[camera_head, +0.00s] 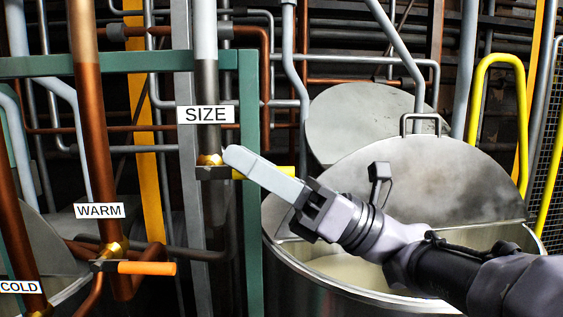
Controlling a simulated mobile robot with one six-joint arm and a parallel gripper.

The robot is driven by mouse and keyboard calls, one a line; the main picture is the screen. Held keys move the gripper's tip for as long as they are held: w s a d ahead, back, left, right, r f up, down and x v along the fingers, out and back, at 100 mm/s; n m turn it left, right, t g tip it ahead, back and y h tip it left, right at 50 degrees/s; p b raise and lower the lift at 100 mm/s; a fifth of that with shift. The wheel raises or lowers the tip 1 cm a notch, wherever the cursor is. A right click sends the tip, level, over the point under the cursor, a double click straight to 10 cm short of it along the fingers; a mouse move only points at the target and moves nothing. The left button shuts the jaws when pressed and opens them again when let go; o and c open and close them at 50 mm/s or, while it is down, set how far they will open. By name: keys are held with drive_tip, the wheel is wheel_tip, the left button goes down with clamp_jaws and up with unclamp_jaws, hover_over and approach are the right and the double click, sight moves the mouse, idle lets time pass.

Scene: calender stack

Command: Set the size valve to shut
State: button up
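The SIZE label (205,114) is on a vertical grey pipe (207,80). Below it is the size valve, with a brass body (210,160) and a yellow handle (286,172). The handle points right, level and across the upright pipe. My gripper (231,154) reaches in from the lower right, its fingertips just right of the brass body. The pale fingers cross in front of the handle and hide its middle part. I cannot tell whether they touch it. The fingers overlap in this view, so any gap between them is hidden.
A WARM valve with an orange handle (147,268) is at lower left, near a COLD label (19,287). A green frame post (250,230) stands beside the size pipe. A large steel vat (300,275) with a half-raised lid (440,175) lies below and behind my arm.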

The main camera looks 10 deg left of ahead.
drive_tip(key=b+v, duration=0.9)
drive_tip(key=v, duration=0.8)
drive_tip(key=shift+d+f, duration=0.15)
